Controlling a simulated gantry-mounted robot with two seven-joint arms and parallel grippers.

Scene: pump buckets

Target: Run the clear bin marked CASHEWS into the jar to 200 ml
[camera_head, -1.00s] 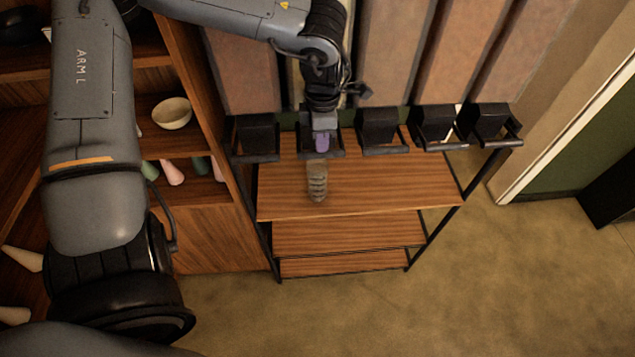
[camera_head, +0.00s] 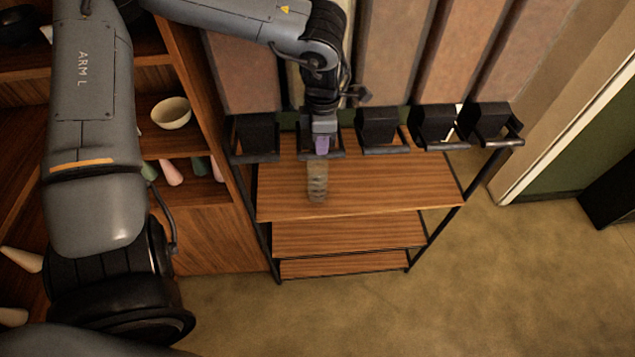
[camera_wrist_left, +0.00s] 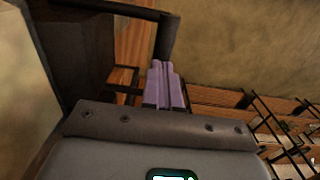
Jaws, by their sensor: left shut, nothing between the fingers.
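The jar (camera_head: 317,184) is a small see-through vessel standing on the top wooden shelf (camera_head: 400,188), below the second dispenser from the left. It looks brownish inside, but the fill level is too small to read. My left gripper (camera_head: 321,146), with purple fingers, is shut and empty at that dispenser's black handle bar, above the jar. The purple fingers (camera_wrist_left: 165,86) are together in the left wrist view, beside a dark bar (camera_wrist_left: 168,38). The bin behind my left arm is mostly hidden. No CASHEWS label is legible. My right gripper is out of view.
Several tall bins with brownish contents, such as this one (camera_head: 395,55), line the wall above black dispenser spouts (camera_head: 378,126) with handle bars. A wooden cabinet at left holds a bowl (camera_head: 171,113) and scoop-like items. The shelf right of the jar is clear.

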